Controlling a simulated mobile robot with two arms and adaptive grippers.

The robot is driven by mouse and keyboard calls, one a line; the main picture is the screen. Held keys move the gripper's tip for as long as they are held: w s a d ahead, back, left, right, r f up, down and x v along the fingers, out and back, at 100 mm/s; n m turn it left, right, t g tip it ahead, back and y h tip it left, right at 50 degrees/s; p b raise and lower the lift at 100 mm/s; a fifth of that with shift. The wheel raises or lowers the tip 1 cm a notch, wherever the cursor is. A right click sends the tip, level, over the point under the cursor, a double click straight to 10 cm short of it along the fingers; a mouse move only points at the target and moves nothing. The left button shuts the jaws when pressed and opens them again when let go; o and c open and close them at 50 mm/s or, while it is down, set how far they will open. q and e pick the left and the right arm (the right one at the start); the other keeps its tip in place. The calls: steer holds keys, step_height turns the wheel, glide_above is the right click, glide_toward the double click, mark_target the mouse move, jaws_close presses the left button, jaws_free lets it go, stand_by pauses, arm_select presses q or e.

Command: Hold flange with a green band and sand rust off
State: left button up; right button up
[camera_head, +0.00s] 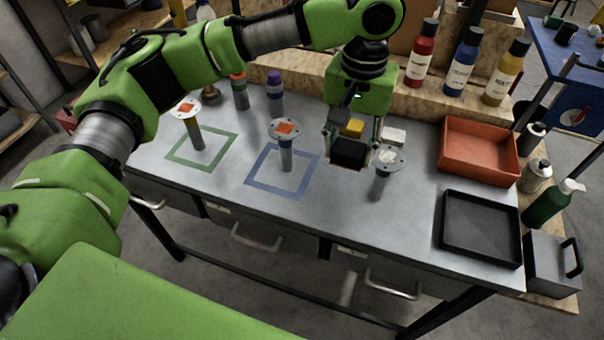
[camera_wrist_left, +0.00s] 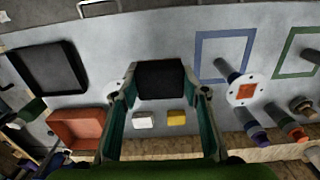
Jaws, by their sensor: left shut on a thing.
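My left gripper (camera_head: 351,142) is shut on a black block (camera_head: 348,153), held above the table; the block also shows between the fingers in the left wrist view (camera_wrist_left: 160,79). Three disc-topped flanges stand upright on posts. The right flange (camera_head: 389,157) is just right of the gripper, with a pale top and a dark greenish post; a finger partly hides it in the wrist view. The middle flange (camera_head: 284,130), with an orange-red patch, stands by the blue square. The left flange (camera_head: 186,108), also with an orange patch, stands by the green square. I cannot clearly make out a green band.
Yellow (camera_head: 353,127) and white (camera_head: 395,135) blocks lie behind the gripper. An orange-red bin (camera_head: 479,171) and black tray (camera_head: 448,228) are at right. Purple-topped (camera_head: 275,84) and orange-topped (camera_head: 240,94) upright items stand at the back. The front middle of the table is clear.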

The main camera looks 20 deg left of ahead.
arm_select(q)
steer(key=w+d+r, duration=0.5)
steer(key=d+r, duration=0.1)
steer(key=d, duration=0.1)
steer(key=shift+d, duration=0.15)
steer(key=shift+r, duration=0.1)
